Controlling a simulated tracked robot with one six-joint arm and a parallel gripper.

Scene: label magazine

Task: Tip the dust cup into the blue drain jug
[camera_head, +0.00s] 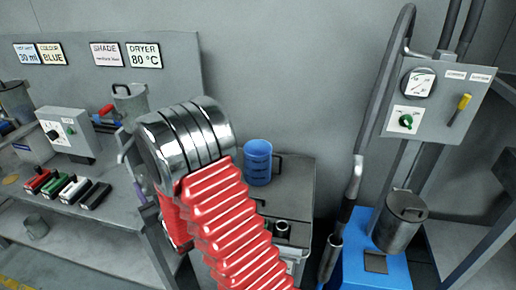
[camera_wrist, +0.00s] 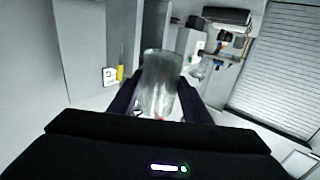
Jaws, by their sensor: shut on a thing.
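My gripper (camera_wrist: 160,88) is shut on a grey metal cup, the dust cup (camera_wrist: 160,72), in the wrist view. The cup sits between the two dark fingers and looks blurred; I cannot tell its tilt or see into it. In the head view my red ribbed arm and its chrome joint stand in front, and I cannot make out the gripper or the cup there. The blue drain jug (camera_head: 258,165) stands upright on a grey cabinet, just right of my chrome joint, with a dark handle on its right. It is not identifiable in the wrist view.
A grey bench (camera_head: 85,208) at left carries a control box (camera_head: 66,134) and several coloured blocks. At right, a lidded metal pot (camera_head: 402,222) stands on a blue base (camera_head: 355,265), below a gauge panel (camera_head: 437,100) and pipes. Bare cabinet top surrounds the jug's right side.

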